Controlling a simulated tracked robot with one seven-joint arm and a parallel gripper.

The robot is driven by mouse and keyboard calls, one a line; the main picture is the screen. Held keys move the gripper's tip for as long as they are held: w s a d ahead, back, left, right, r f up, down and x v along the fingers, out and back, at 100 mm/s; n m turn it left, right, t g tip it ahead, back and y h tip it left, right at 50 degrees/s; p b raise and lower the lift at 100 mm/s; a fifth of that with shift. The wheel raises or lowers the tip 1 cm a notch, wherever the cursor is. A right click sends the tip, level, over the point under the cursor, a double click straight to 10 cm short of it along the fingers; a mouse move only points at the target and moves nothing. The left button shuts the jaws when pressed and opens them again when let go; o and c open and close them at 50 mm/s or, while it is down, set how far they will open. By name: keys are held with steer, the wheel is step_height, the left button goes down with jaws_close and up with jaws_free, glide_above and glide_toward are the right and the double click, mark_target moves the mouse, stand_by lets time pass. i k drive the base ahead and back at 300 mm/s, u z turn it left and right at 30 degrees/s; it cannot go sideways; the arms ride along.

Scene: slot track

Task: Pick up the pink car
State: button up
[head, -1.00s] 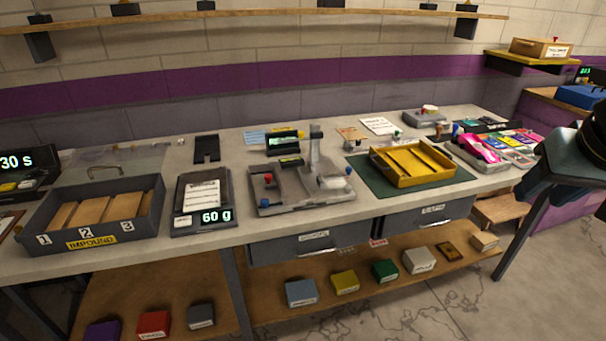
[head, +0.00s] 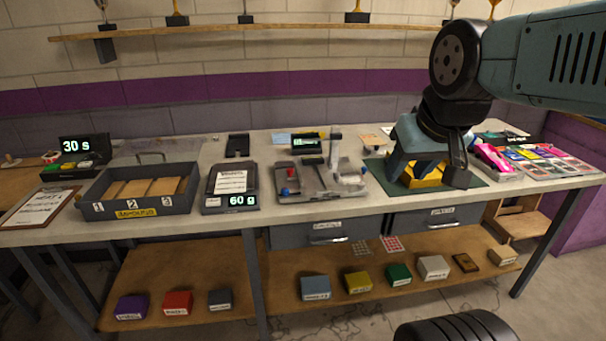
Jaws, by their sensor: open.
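The pink car (head: 495,158) is at the right part of the bench, at the left end of a tray of several coloured cards or cars (head: 547,163). My gripper (head: 428,176) points down over the yellow tray (head: 424,182) on the green mat, to the left of the pink car. Its two fingers are apart with nothing seen held between them. The gripper hides much of the yellow tray. The pink car is small in the view and its details are hard to tell.
A grey clamp fixture (head: 320,183) stands left of the mat (head: 376,171), then a scale (head: 231,188) reading 60 g and a grey bin (head: 139,201) marked IMPOUND. A shelf with trophies (head: 250,29) runs along the wall. Small boxes (head: 316,287) sit on the lower shelf.

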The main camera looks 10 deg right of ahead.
mark_target(487, 153)
steer(key=z, duration=1.35)
steer(key=k, duration=1.3)
steer(key=z, duration=0.25)
steer(key=i, duration=2.15)
steer(key=u, duration=0.9)
steer(key=i, duration=0.3)
steer(key=u, duration=0.05)
